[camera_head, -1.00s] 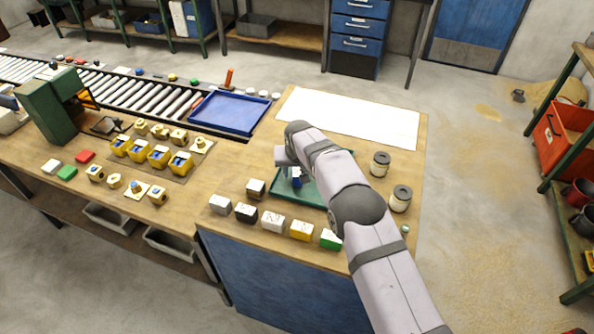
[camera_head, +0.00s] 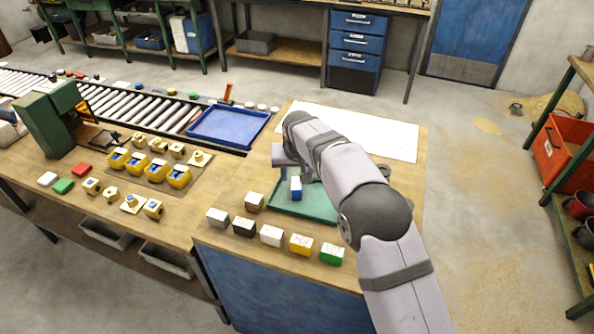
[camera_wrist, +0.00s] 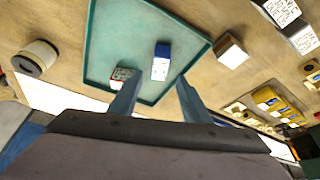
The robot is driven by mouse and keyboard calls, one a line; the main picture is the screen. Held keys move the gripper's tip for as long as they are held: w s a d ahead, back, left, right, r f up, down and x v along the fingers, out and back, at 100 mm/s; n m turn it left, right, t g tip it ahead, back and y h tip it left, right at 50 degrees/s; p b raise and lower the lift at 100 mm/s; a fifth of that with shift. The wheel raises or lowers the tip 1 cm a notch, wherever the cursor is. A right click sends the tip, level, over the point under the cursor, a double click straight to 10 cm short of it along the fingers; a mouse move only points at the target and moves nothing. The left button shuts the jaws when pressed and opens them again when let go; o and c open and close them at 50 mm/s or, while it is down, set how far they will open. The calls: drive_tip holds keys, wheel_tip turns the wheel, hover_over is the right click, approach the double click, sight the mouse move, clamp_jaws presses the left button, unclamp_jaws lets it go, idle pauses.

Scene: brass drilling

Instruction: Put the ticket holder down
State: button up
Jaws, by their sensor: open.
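A small block with a blue end and a white face (camera_wrist: 161,62), which looks like a ticket holder, rests in the green tray (camera_wrist: 115,30). In the head view the block (camera_head: 295,187) stands near the tray's left side. A red-and-white block (camera_wrist: 121,74) is also in the tray, beside my left-hand finger in the wrist view. My gripper (camera_wrist: 155,84) is open and empty, its fingers apart from the blue-and-white block, which shows beyond the gap between them. In the head view my arm hides the fingertips and part of the tray (camera_head: 318,206).
Several labelled blocks (camera_head: 271,235) line the bench's front edge, and a brown-sided block (camera_head: 254,202) sits left of the tray. A lidded jar (camera_wrist: 36,58) stands beyond the tray. A blue tray (camera_head: 228,126) and white sheet (camera_head: 385,138) lie behind.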

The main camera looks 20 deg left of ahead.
drive_tip(key=shift+b+v, duration=0.5)
drive_tip(key=shift+v, duration=1.7)
drive_tip(key=s+d+m+g+h, duration=0.1)
drive_tip(key=s+d, duration=0.3)
drive_tip(key=d, duration=0.8)
drive_tip(key=s+d+m+g+h, duration=0.1)
drive_tip(key=s+d, duration=0.3)
drive_tip(key=d, duration=0.8)
drive_tip(key=s+d+f+m+g, duration=0.1)
drive_tip(key=s+d+f, duration=0.2)
drive_tip(key=s+d, duration=0.3)
drive_tip(key=s+d+f+m+g, duration=0.1)
drive_tip(key=s+d+f, duration=0.2)
drive_tip(key=s+d, duration=0.4)
drive_tip(key=s, duration=0.8)
drive_tip(key=shift+d+m, duration=0.15)
drive_tip(key=shift+m, duration=0.15)
drive_tip(key=shift+s+f, duration=0.1)
drive_tip(key=shift+f, duration=0.05)
drive_tip(key=o, duration=0.3)
